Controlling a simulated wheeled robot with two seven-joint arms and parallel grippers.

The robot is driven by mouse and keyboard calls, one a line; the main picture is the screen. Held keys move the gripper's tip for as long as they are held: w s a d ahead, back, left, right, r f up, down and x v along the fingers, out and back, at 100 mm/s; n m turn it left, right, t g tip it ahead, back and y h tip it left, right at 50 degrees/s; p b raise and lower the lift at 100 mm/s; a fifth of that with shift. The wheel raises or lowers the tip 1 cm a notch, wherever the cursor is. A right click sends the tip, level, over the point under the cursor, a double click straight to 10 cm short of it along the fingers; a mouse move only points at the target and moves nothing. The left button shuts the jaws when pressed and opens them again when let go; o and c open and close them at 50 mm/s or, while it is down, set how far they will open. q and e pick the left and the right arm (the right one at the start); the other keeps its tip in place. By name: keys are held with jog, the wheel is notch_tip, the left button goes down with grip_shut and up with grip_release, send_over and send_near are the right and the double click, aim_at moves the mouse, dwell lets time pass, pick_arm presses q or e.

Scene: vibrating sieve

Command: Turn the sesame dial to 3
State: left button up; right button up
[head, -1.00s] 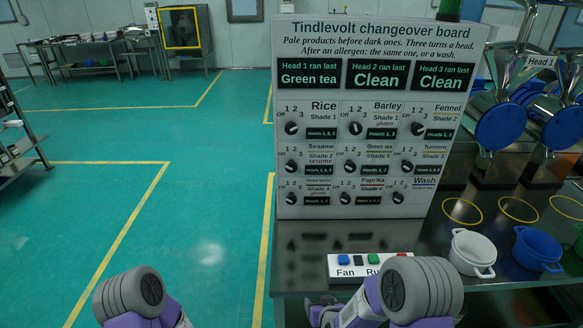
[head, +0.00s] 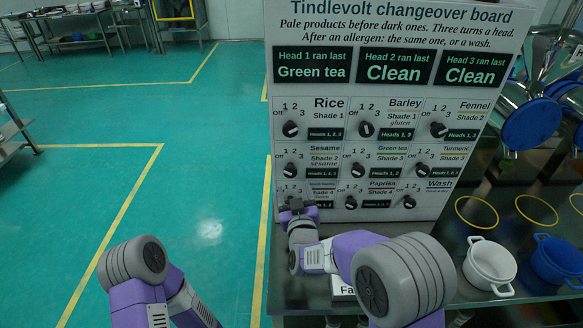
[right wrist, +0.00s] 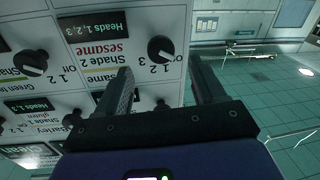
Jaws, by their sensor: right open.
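The sesame dial (head: 291,170) is a black knob at the left of the middle row on the white changeover board (head: 400,210). Its pointer seems to lie toward the Off side, but it is small. My right gripper (head: 297,205) is open and empty, just below that dial at the board's lower left corner, covering much of the bottom-left dial. In the right wrist view, which shows the board upside down, the sesame dial (right wrist: 160,48) appears beyond and between the spread fingers (right wrist: 160,75), apparently untouched. My left gripper is out of view.
Other dials surround it, including the rice dial (head: 290,129) above and the green tea dial (head: 358,170) to the right. A white pot (head: 490,265) and a blue pot (head: 556,262) stand at the right of the dark bench. My forearm hides most of the Fan/Run button box.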

aim_at(291, 173)
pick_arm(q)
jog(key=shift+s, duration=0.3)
pick_arm(e)
jog(key=shift+w+a+r, duration=0.1)
jog(key=shift+w+a, duration=0.15)
jog(key=shift+w, duration=1.35)
jog(key=shift+w+a, duration=0.2)
jog(key=shift+w, duration=1.35)
